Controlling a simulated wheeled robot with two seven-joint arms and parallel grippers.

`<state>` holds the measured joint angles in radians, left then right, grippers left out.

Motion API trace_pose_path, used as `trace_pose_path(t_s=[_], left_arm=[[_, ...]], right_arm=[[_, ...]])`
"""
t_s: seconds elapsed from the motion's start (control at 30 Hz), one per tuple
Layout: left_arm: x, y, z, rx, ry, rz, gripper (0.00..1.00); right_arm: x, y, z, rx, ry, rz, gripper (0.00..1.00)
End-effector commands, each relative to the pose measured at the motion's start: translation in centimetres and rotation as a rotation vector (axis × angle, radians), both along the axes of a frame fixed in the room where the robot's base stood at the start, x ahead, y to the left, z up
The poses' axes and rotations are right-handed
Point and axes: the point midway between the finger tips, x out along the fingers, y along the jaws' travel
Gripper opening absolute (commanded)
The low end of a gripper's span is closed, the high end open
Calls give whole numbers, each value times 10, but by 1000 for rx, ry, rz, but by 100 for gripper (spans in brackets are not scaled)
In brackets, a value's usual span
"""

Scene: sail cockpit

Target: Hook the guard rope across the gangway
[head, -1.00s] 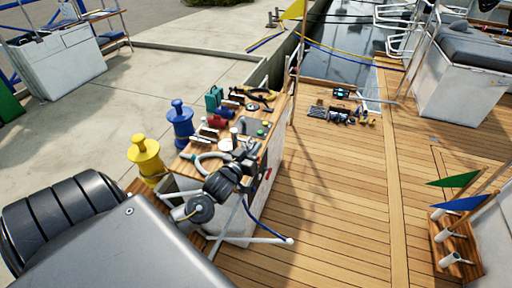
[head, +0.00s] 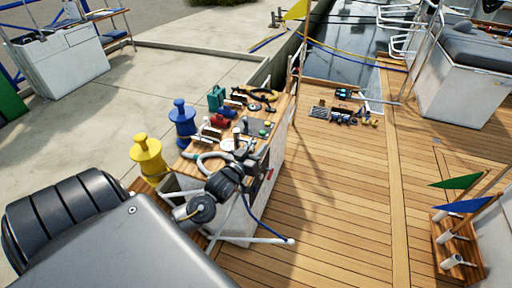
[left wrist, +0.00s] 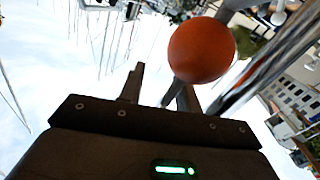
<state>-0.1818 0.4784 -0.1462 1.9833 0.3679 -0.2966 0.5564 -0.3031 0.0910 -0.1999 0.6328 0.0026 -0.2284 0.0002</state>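Thin blue and yellow ropes (head: 345,53) hang across the far opening, in front of the dark water. I cannot tell whether one of these is the guard rope, and no hook is clear. A short blue rope (head: 266,226) hangs beside the near bench. My left gripper (left wrist: 160,80) shows in the left wrist view with its two fingers apart and nothing clearly between them. An orange ball (left wrist: 201,50) appears close by the right finger's tip; I cannot tell whether they touch. In the head view I cannot make out the fingers. My right gripper is not in view.
A cluttered bench (head: 268,160) stands mid-left, by a blue bollard (head: 182,124) and a yellow bollard (head: 147,160). Loose gear (head: 340,113) lies on the far deck. A flag rack (head: 458,248) is at right. The wooden deck (head: 345,200) between is clear.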

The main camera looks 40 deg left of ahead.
Motion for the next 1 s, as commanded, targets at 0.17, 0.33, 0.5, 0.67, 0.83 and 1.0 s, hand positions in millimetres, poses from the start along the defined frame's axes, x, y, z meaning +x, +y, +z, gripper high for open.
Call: trace_pose_path(t_s=[0.17, 0.33, 0.5, 0.67, 0.83, 1.0], left_arm=[[-7, -1, -2, -1, 2, 0, 34], [-34, -5, -3, -2, 4, -1, 34], [-69, -10, -2, -2, 3, 0, 34], [-93, -13, -2, -1, 3, -1, 34], [-105, -15, 0, 0, 1, 0, 34], [-107, -15, 1, 0, 0, 0, 34]], right_arm=[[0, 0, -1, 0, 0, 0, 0], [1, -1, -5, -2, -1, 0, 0], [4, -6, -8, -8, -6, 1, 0], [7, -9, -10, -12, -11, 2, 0], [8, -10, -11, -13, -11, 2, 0], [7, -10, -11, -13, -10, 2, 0]])
